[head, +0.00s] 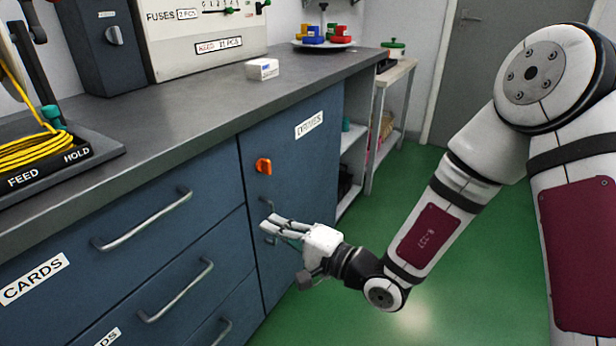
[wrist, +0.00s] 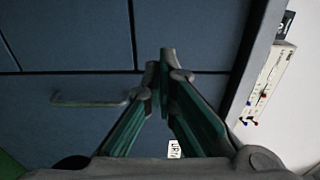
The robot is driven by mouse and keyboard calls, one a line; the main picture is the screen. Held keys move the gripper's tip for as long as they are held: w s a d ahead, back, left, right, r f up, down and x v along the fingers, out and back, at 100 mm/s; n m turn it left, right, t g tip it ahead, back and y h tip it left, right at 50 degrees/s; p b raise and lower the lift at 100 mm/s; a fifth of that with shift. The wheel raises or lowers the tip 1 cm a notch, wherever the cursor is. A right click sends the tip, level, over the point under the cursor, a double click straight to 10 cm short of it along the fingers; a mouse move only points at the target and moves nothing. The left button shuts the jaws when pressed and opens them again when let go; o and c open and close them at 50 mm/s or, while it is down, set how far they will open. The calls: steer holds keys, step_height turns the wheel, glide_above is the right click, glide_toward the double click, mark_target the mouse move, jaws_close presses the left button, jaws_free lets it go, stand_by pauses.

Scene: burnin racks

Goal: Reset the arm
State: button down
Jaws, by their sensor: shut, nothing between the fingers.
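My gripper (head: 268,224) is in front of the blue cabinet door (head: 290,150), beside the door's handle and below its orange knob (head: 264,165). In the wrist view the two green-padded fingers (wrist: 166,62) meet at their tips, with nothing between them. I cannot tell from these views whether the fingertips touch the cabinet. My arm reaches in from the right side of the head view, bent low at the wrist.
The grey worktop (head: 190,118) holds a small white box (head: 262,69), a fuse panel (head: 205,35) and a yellow cable coil (head: 40,150). Drawer handles (head: 145,222) stick out at left. A shelf (head: 395,75) stands beyond the cabinet. Green floor (head: 415,200) is open at right.

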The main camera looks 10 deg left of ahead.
steer(key=s+d+r+n+g, duration=0.3)
steer(key=s+r+n+g, duration=0.4)
steer(key=s+r+g, duration=0.45)
steer(key=s+d+r+n+h, duration=0.1)
steer(key=s+d+n+h, duration=0.1)
steer(key=s+d+h, duration=0.7)
steer(key=s+d+m+t+h, duration=0.3)
steer(key=s+d+h, duration=0.15)
steer(key=d, duration=0.75)
steer(key=s+d+m+t+h, duration=0.25)
steer(key=s+d, duration=0.35)
steer(key=d, duration=0.5)
step_height(320, 180, up, 31)
steer(key=t+p, duration=0.3)
steer(key=p, duration=2.7)
steer(key=shift+w+d+r+n+h, duration=0.2)
steer(key=shift+d+n+h, duration=0.1)
steer(key=shift+n, duration=0.15)
steer(key=c, duration=2.3)
jaws_free()
